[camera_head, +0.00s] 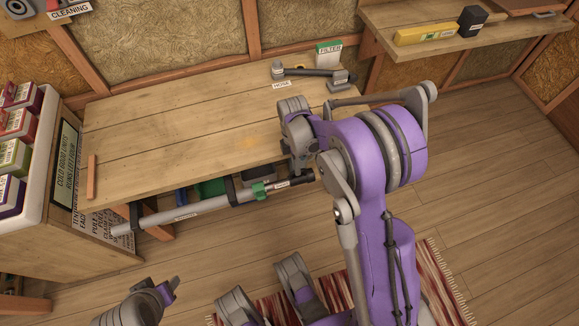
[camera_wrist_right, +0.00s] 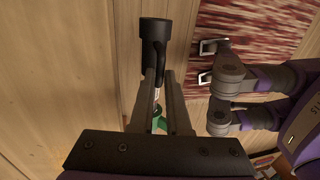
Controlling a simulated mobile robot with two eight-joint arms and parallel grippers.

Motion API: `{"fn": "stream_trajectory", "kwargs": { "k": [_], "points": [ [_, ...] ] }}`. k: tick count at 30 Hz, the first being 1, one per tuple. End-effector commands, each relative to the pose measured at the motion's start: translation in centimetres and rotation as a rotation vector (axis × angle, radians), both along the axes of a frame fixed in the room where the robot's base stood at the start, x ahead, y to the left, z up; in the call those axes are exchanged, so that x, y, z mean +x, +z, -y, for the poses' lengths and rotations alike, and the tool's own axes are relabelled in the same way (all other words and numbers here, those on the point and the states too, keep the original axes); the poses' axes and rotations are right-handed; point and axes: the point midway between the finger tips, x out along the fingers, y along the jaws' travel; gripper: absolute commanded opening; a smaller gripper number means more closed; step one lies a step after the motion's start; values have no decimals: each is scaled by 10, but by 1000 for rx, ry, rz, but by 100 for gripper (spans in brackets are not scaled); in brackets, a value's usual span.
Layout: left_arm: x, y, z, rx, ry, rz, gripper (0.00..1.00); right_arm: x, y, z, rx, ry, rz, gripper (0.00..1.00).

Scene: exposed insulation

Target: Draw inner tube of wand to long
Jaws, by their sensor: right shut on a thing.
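The wand lies along the front edge of the workbench. Its grey outer tube (camera_head: 190,209) runs to a green collar (camera_head: 259,190), and a short, thinner inner tube (camera_head: 281,184) with a dark end (camera_head: 304,177) comes out to the right. My right gripper (camera_head: 301,170) is shut on the wand near that dark end. In the right wrist view, the black end piece (camera_wrist_right: 155,35) shows beyond the fingers (camera_wrist_right: 160,95), and some green (camera_wrist_right: 158,122) shows between them. My left gripper (camera_head: 170,287) is low at the left, away from the wand; its opening is unclear.
Black brackets (camera_head: 231,190) hold the wand at the bench edge. The bench top (camera_head: 170,120) is mostly bare, with a hose piece (camera_head: 305,71) and a filter box (camera_head: 328,52) at the back right. A white bin of boxes (camera_head: 45,125) stands left. A striped rug (camera_head: 445,275) lies below.

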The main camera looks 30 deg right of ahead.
Motion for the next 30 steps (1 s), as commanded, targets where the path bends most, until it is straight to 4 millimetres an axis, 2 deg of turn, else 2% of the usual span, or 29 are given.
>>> {"fn": "stream_trajectory", "kwargs": {
  "k": [1, 9, 15, 21, 30],
  "points": [
    [0, 1, 0, 0, 0, 0, 50, -3, 1, 13, -3, -7, 0, 0],
    [-1, 4, 0, 0, 0, 1, 50, -19, 1, 78, -2, -8, -1, 0],
    [-1, 6, 0, 0, 0, 2, 50, -27, 1, 113, -2, -4, 0, 0],
    [-1, 7, 0, 0, 0, 2, 50, -31, 0, 130, -1, -1, 0, 0],
    [-1, 7, 0, 0, 0, 2, 50, -32, 0, 132, -1, 0, 0, 0]
  ]
}}
